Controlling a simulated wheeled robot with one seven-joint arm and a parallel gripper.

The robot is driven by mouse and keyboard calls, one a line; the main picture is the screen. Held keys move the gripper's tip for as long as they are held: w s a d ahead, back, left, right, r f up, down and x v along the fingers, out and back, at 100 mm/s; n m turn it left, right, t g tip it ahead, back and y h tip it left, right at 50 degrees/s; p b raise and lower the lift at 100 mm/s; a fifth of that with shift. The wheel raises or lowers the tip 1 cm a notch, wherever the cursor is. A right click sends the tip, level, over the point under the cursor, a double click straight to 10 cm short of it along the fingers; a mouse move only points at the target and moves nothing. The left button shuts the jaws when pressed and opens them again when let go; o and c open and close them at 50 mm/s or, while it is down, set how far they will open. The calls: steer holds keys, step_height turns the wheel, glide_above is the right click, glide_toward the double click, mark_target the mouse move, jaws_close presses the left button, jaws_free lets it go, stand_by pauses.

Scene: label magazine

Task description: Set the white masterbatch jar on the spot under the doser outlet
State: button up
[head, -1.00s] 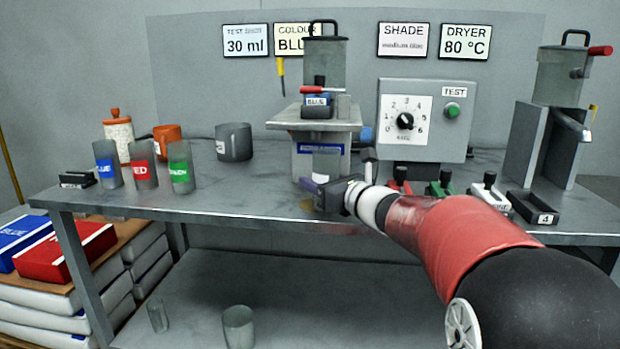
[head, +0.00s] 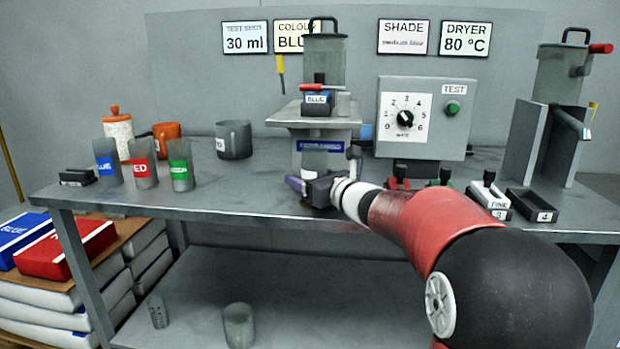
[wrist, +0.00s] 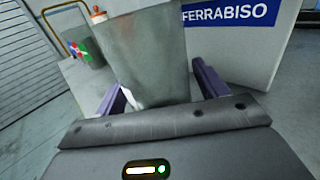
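A grey, see-through jar (head: 313,161) stands in front of the doser column (head: 320,146), below the doser's platform. I take it for the white masterbatch jar; no name on it is readable. My gripper (head: 304,186) is low at the bench's front edge and appears shut on the jar. The jar's base and the spot under the outlet are hidden by my gripper.
Jars labelled blue (head: 107,163), red (head: 142,164) and green (head: 180,165) stand at the left of the bench. The dial box (head: 425,118) and small trays (head: 530,205) are to the right.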

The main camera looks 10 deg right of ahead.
steer(key=shift+s+r, duration=0.1)
steer(key=shift+r, duration=0.1)
steer(key=v, duration=1.2)
steer(key=shift+b, duration=0.4)
steer(key=s+a+f+n+g, duration=0.85)
steer(key=s+a+n, duration=0.25)
steer(key=s+n, duration=0.35)
steer(key=s+d+f+n+g+h, duration=0.1)
steer(key=s+d+f+n+h, duration=0.2)
steer(key=s+n, duration=0.3)
steer(key=s+d+f+n+g+h, duration=0.1)
steer(key=s+d+f+n+h, duration=0.3)
steer(key=n, duration=0.6)
steer(key=s+f+h, duration=0.1)
steer(key=s+f, duration=0.1)
steer(key=s, duration=0.1)
steer(key=shift+s, duration=0.2)
